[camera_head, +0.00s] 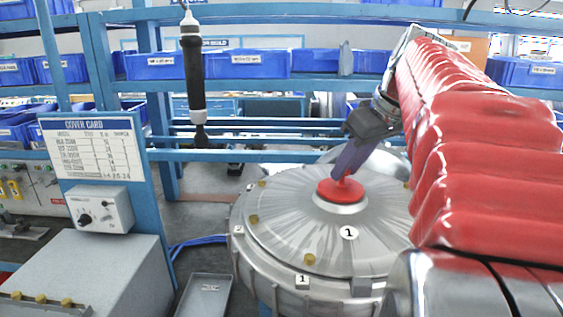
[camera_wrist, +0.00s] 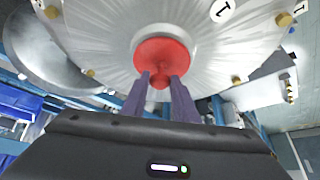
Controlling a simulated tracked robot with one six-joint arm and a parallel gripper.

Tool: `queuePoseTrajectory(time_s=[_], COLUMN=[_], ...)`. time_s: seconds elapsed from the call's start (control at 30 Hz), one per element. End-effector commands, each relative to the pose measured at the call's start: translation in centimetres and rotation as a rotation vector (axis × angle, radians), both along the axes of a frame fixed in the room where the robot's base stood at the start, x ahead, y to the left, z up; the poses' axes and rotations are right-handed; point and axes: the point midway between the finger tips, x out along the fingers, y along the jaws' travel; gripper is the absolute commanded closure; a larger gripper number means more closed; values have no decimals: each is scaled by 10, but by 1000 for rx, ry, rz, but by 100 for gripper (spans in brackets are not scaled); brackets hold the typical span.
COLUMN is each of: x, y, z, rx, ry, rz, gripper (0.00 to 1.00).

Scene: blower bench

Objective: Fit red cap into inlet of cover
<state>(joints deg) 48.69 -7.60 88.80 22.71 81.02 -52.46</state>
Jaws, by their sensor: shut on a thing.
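The red cap (camera_head: 342,191) is at the raised central inlet of the round silver cover (camera_head: 285,235); it also shows in the wrist view (camera_wrist: 162,56). My gripper (camera_head: 346,172) comes down from the upper right, its purple fingers shut on the cap's small knob. In the wrist view the fingers (camera_wrist: 163,84) are on both sides of the knob. A pale inlet ring (camera_head: 318,204) shows around the cap. I cannot tell whether the cap is fully seated or just above the ring. My red-sleeved arm hides the cover's right side.
A black hanging tool (camera_head: 194,85) is left of the cover. A cover card board (camera_head: 95,150) and a grey cabinet (camera_head: 90,270) stand at the left, with a grey tray (camera_head: 205,295) nearer the cover. Blue bins (camera_head: 248,63) line the rear shelf.

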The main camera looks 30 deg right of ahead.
Motion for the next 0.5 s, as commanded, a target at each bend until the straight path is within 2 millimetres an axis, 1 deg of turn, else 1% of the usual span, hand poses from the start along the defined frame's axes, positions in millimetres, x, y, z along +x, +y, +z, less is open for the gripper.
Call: queuePoseTrajectory(time_s=[0.4,0.43,0.5], x=[0,0,0], y=[0,0,-1], z=[-2,-2,-2], rx=[0,0,0], ry=[0,0,0], rz=[0,0,-1], gripper=[97,72,67])
